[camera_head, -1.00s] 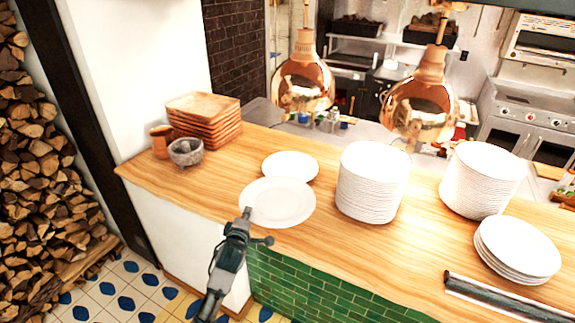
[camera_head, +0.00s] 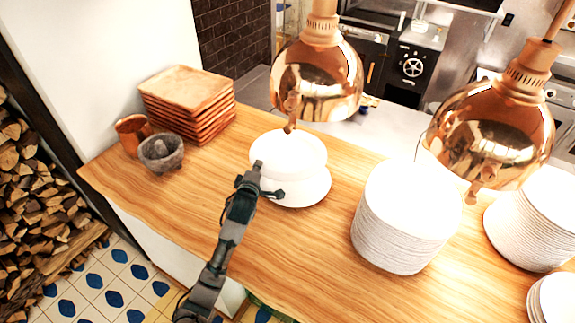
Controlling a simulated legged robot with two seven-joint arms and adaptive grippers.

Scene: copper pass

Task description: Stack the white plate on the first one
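A white plate (camera_head: 288,150) is at the fingertips of my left gripper (camera_head: 257,168), which grips its near left rim. This plate appears raised above the counter. Below it in the picture, a second white plate (camera_head: 305,190) lies on the wooden counter. The held plate overlaps it and hides its far part; I cannot tell how large the gap between them is. My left arm reaches in from the bottom left. My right gripper is not in view.
A tall stack of white plates (camera_head: 403,222) stands to the right, with more stacks (camera_head: 540,225) beyond. Copper lamps (camera_head: 317,82) (camera_head: 492,135) hang close over the counter (camera_head: 310,250). Wooden trays (camera_head: 188,100), a stone mortar (camera_head: 160,155) and a clay cup (camera_head: 133,130) are at left.

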